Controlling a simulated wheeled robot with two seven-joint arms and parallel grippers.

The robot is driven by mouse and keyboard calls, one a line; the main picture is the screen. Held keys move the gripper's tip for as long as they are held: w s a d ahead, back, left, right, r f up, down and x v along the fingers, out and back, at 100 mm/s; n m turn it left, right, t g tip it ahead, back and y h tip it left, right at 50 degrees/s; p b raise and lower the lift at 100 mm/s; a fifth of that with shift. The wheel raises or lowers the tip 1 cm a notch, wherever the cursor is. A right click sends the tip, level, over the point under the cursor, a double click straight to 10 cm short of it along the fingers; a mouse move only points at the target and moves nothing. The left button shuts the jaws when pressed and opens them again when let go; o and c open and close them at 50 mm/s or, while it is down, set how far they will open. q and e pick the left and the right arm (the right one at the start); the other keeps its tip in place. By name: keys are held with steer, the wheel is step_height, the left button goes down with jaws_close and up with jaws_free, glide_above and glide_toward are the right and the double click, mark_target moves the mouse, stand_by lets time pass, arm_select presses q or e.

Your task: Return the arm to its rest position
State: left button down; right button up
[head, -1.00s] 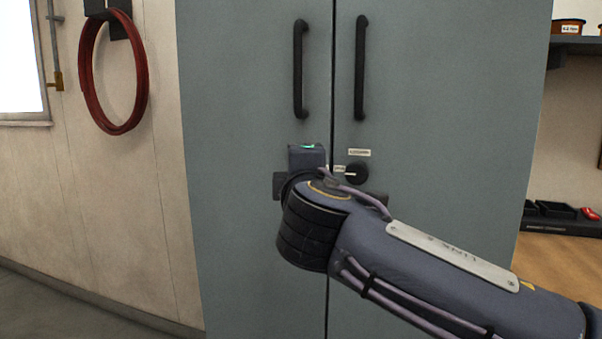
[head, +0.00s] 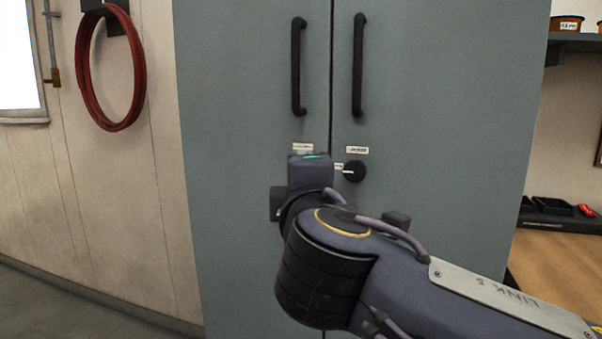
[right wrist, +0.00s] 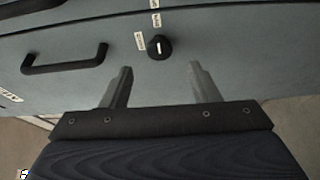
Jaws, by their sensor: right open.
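My right arm (head: 330,265) comes in from the lower right in the head view, in front of a grey two-door cabinet (head: 250,80). Its wrist hides the gripper's fingers there. In the right wrist view my right gripper (right wrist: 160,85) shows two fingers wide apart with nothing between them. A black round knob (right wrist: 159,47) with a white pointer line lies beyond the fingertips, apart from them. The knob (head: 354,171) also shows in the head view, just right of the wrist, with its pointer toward the left. My left gripper is in neither view.
Two black vertical handles (head: 299,66) (head: 359,65) stand on the closed cabinet doors. A red hose coil (head: 111,70) hangs on the wall at left. A wooden bench (head: 550,265) with black trays (head: 548,206) is at right. Floor at lower left is clear.

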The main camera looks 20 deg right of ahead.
steer(key=shift+s, duration=0.3)
steer(key=shift+f, duration=0.1)
steer(key=s+d+f+m+g, duration=0.2)
steer(key=d+f+g, duration=0.15)
steer(key=f, duration=0.45)
steer(key=s+d+f+m+g+y, duration=0.1)
steer(key=s+d+f+m+g, duration=0.2)
steer(key=f, duration=0.5)
steer(key=s+d+f+m+g, duration=0.2)
steer(key=d+f, duration=0.3)
steer(key=f, duration=0.2)
steer(key=s+a+f+m+g+y, duration=0.2)
steer(key=s+f+m+y, duration=0.1)
steer(key=s+f+m, duration=0.3)
steer(key=s+a+f+m+g+y, duration=0.1)
steer(key=s+a+f+m+y, duration=0.25)
steer(key=s+f, duration=0.45)
step_height(320, 180, up, 26)
steer(key=w+p, duration=0.1)
steer(key=p, duration=2.6)
steer(key=shift+d+r+m, duration=0.25)
steer(key=shift+d+m, duration=0.1)
